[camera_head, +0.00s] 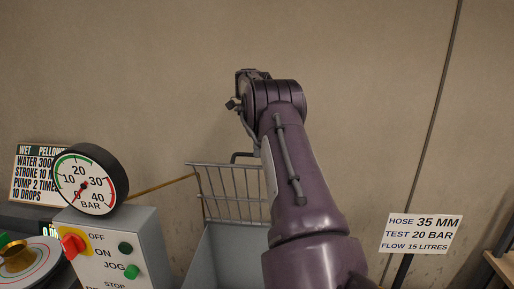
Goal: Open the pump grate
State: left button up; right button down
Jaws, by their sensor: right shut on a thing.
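The pump grate (231,194) is a grey wire grid standing raised at the back of a grey open hopper (224,252), right of the control box. A dark handle bar (240,155) shows at its top edge. My right arm reaches up from the lower right and covers the grate's right side. My right gripper (257,151) is mostly hidden behind this arm, at the grate's top edge, shut on the handle. The exact contact is hidden. My left gripper is not in view.
A grey control box (143,243) with a red switch, green buttons and a pressure gauge (90,181) stands at the left. A pump sign (38,175) is behind it. A hose sign (420,233) is at the right, near a shelf edge (502,262). The wall above is bare.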

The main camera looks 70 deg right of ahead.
jog(key=shift+s+d+f, duration=0.1)
jog(key=shift+s+f, duration=0.15)
jog(key=shift+f, duration=0.25)
jog(key=c, duration=1.7)
grip_release()
jog(key=shift+w+d, duration=0.1)
jog(key=shift+d, duration=0.05)
jog(key=shift+o, duration=1.2)
jog(key=shift+w+d+f, duration=0.15)
jog(key=shift+d+f, duration=0.1)
jog(key=shift+d, duration=0.15)
notch_tip(320, 180, up, 8)
jog(key=d, duration=0.1)
jog(key=shift+w+d, duration=0.25)
jog(key=shift+w, duration=0.1)
